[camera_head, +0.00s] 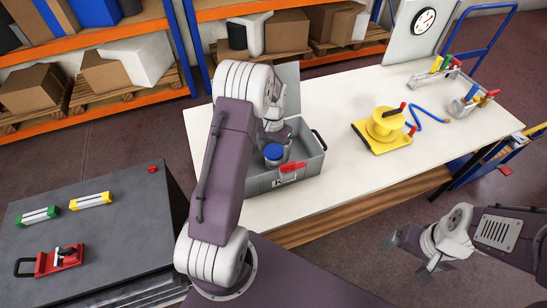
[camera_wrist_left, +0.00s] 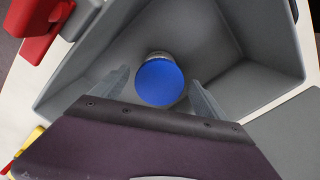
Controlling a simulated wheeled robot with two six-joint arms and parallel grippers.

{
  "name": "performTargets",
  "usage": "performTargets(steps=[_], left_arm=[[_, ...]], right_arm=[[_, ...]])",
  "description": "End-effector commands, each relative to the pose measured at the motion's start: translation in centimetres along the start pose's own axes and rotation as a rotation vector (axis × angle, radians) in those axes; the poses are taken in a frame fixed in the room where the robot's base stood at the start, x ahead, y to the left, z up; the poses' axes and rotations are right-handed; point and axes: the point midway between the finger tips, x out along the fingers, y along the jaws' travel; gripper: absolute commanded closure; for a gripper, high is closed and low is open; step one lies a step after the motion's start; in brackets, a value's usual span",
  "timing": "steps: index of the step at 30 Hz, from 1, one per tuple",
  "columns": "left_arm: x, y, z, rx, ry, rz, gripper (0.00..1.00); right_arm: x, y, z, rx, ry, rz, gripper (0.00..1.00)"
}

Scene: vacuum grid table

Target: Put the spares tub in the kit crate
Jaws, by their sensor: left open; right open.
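The spares tub, with a round blue lid (camera_head: 273,152), is inside the grey kit crate (camera_head: 310,158) on the white table. In the left wrist view the blue lid (camera_wrist_left: 160,83) shows between the fingers, with the crate's grey walls (camera_wrist_left: 255,85) around it. My left gripper (camera_head: 281,143) is open over the crate, with its fingers on either side of the lid and no visible grip on it. The tub's base is mostly hidden. My right gripper (camera_head: 412,252) is open and empty, off the table's front edge at the lower right.
The crate has a red latch (camera_head: 291,168) in front and a raised lid behind. A yellow spool (camera_head: 384,124) with a blue hose stands to its right, with tool racks (camera_head: 440,70) beyond. A dark cabinet (camera_head: 90,240) at left holds clamps and level-like bars. The table's middle is clear.

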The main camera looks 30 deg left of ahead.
Motion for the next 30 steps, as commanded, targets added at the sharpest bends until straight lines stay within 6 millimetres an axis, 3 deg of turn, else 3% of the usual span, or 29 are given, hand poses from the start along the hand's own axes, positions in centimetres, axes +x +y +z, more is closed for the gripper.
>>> performTargets(steps=[3,9,14,27,30], left_arm=[[-3.1,0.0,-0.1,0.000,0.005,-0.002,0.16],[-6.6,0.0,-0.1,0.000,0.002,-0.001,0.16],[-7.5,0.0,0.0,0.000,0.000,0.000,0.16],[-7.5,0.1,0.0,0.003,-0.001,0.000,0.16],[-8.9,1.1,-0.8,0.031,0.032,-0.010,0.16]], right_arm=[[0.5,0.0,0.1,0.000,0.000,0.000,0.13],[0.6,0.0,0.1,0.000,0.000,0.000,0.13],[0.7,0.0,0.1,0.000,0.000,0.000,0.13],[0.6,0.0,0.1,0.000,0.000,0.000,0.13],[0.6,0.0,0.1,0.000,0.000,0.000,0.13]])
